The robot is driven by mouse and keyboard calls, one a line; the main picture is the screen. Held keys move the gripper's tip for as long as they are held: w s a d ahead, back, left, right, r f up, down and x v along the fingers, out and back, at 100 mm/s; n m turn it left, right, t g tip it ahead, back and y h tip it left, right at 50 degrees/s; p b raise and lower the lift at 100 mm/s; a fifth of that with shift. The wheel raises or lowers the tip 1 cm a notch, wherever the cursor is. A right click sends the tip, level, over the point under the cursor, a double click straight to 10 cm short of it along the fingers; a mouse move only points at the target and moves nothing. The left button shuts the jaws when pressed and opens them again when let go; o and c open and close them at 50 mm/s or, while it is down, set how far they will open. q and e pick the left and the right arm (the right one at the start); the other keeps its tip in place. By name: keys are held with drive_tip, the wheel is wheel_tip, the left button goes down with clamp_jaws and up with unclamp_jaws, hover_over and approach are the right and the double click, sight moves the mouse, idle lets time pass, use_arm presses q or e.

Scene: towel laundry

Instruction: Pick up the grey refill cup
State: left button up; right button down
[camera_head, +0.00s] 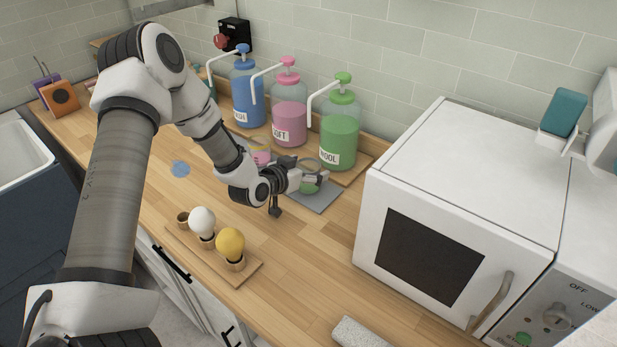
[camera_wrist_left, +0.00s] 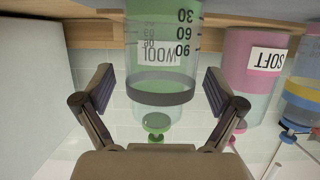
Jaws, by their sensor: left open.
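The grey refill cup is a clear cup with a grey band and printed measuring marks. In the left wrist view, the cup (camera_wrist_left: 162,92) stands between the two open fingers of my left gripper (camera_wrist_left: 158,96), with gaps on both sides. That view appears upside down. In the head view, my left gripper (camera_head: 312,177) is at the cup (camera_head: 309,163), in front of the green WOOL dispenser (camera_head: 339,135). The fingers and wrist partly hide the cup there. Green shows low in the cup, but I cannot tell whether it is liquid.
Blue (camera_head: 247,92) and pink (camera_head: 289,112) dispensers stand left of the green one. Another cup (camera_head: 260,153) stands behind my wrist on the grey mat (camera_head: 322,200). A microwave (camera_head: 440,190) is close on the right. A wooden board (camera_head: 240,271) holds white and yellow balls.

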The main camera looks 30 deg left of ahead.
use_arm(q)
drive_tip(key=shift+w+f, duration=0.1)
drive_tip(key=shift+w, duration=0.1)
drive_tip(key=shift+s, duration=0.15)
drive_tip(key=c, duration=1.2)
